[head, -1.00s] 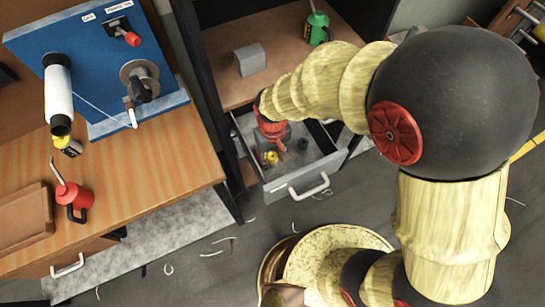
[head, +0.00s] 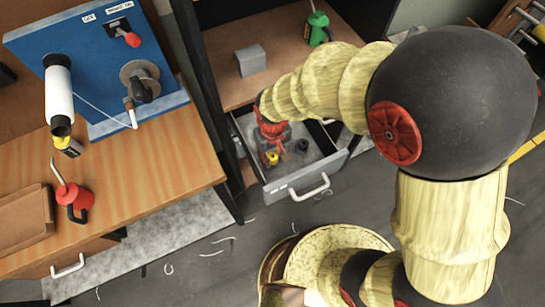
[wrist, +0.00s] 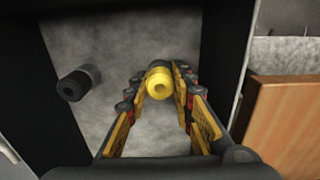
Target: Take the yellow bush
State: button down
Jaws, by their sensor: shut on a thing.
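The yellow bush (wrist: 159,83) is a short yellow cylinder with a hole in its end. It sits between the two fingertips of my gripper (wrist: 160,86), which are shut on it, over the grey drawer floor in the wrist view. In the head view the yellow bush (head: 272,158) shows small inside the open drawer (head: 318,186), with my gripper (head: 272,155) reaching down to it. I cannot tell whether the bush still touches the drawer floor.
A black bush (wrist: 78,83) stands in the drawer, left of my gripper in the wrist view. The drawer walls are close around. A grey block (head: 250,60) and green oil can (head: 318,28) stand on the shelf above. A red can (head: 75,199) stands on the left bench.

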aim_at(273, 156)
jog(key=shift+r+p, duration=1.75)
jog(key=shift+r, duration=0.6)
